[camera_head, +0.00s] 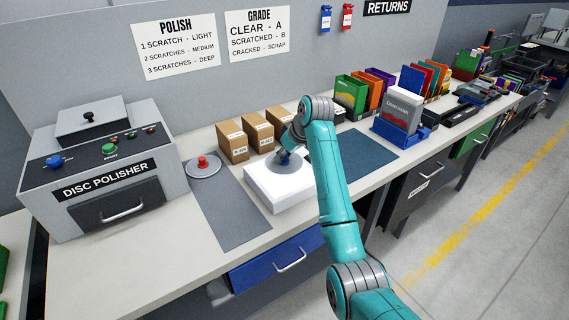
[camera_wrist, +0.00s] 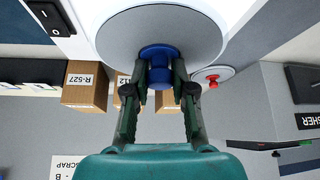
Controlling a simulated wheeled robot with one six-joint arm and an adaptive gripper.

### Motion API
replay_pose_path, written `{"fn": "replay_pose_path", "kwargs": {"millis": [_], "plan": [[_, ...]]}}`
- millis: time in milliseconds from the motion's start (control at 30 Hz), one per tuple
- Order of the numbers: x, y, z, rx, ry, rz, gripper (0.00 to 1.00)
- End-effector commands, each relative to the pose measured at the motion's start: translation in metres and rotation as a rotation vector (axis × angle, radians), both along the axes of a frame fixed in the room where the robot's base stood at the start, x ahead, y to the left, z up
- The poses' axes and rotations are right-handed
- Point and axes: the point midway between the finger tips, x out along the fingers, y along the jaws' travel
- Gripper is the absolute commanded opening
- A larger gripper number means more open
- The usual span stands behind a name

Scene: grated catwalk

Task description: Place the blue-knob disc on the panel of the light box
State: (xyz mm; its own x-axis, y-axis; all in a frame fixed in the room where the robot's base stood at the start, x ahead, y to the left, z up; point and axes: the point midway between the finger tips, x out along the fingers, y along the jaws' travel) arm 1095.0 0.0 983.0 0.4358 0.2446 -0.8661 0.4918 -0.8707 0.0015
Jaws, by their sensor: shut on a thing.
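The blue-knob disc is a grey round disc (camera_head: 287,166) with a blue knob (camera_wrist: 158,54). My gripper (camera_wrist: 160,72) is shut on the knob, with one finger on each side. The light box (camera_head: 262,192) is a white box on the bench, and its white side with a black switch (camera_wrist: 47,14) shows in the wrist view. The disc is over the light box's top panel, flat and at or very close to its surface. I cannot tell whether it touches. In the head view my gripper (camera_head: 288,156) partly hides the knob.
A red-knob disc (camera_head: 204,165) lies on a grey mat (camera_head: 228,212) left of the light box. Small cartons (camera_head: 232,142) stand behind it. The disc polisher (camera_head: 100,170) is at the left. A dark blue mat (camera_head: 362,155) to the right is clear.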

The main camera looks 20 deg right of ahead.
Motion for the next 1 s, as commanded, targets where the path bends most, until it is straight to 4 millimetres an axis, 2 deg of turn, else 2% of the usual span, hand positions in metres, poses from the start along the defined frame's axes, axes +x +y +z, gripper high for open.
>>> {"fn": "replay_pose_path", "kwargs": {"millis": [233,600,633,700,733,1000], "plan": [[-0.001,0.000,-0.031,0.000,0.002,0.000,0.00],[0.000,0.000,-0.035,0.001,0.002,0.000,0.00],[0.000,0.000,-0.036,0.001,0.002,0.000,0.27],[0.000,0.000,-0.035,0.001,0.002,0.000,0.44],[0.000,0.000,-0.035,0.001,0.002,0.000,0.49],[0.000,0.000,-0.035,0.001,0.002,0.000,0.49]]}}
